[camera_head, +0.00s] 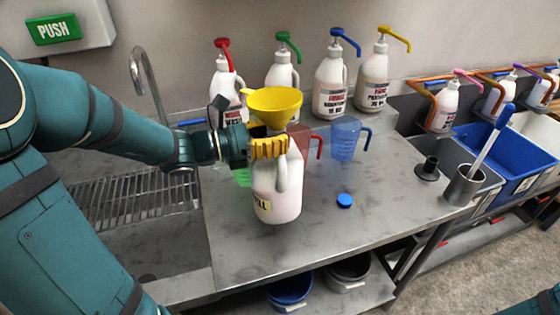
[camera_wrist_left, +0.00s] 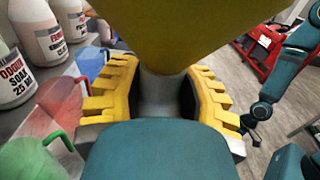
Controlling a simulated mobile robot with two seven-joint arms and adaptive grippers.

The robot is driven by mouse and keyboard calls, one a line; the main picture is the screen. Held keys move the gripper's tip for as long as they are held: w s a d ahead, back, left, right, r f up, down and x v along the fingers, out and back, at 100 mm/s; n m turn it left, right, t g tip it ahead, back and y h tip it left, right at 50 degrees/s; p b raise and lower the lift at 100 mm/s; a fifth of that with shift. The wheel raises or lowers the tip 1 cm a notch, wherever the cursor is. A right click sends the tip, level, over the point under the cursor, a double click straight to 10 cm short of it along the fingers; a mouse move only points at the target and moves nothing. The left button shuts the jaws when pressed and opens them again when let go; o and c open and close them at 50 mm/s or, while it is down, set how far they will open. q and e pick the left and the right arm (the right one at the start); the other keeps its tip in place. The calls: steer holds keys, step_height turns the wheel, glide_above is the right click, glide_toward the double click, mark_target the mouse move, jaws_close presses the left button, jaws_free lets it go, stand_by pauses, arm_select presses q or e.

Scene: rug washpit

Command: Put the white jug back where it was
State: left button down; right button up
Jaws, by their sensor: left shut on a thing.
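My left gripper (camera_head: 268,148), with yellow ribbed fingers, is shut around the jug's neck; the fingers also show in the left wrist view (camera_wrist_left: 160,95). A yellow funnel (camera_head: 272,104) sits in the jug's mouth. It fills the top of the left wrist view (camera_wrist_left: 165,30) and hides the mouth. My right gripper is not seen.
Several pump bottles (camera_head: 332,85) stand along the wall. Red (camera_head: 304,145), blue (camera_head: 344,138) and green (camera_head: 243,177) measuring jugs stand behind and beside the white jug. A blue cap (camera_head: 345,200) lies right of it. A steel pot (camera_head: 464,185) holds a brush. Bench front is clear.

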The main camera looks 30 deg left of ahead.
mark_target(274, 163)
arm_select(q)
steer(key=shift+f+b, duration=0.9)
steer(key=shift+f, duration=2.85)
steer(key=c, duration=0.7)
jaws_free()
steer(key=shift+f, duration=0.1)
steer(key=shift+o, duration=0.2)
steer(key=shift+s+a, duration=0.2)
steer(key=shift+a, duration=0.05)
steer(key=v, duration=1.1)
steer(key=shift+s+p, duration=0.25)
steer(key=shift+p, duration=0.15)
steer(key=shift+a, duration=0.1)
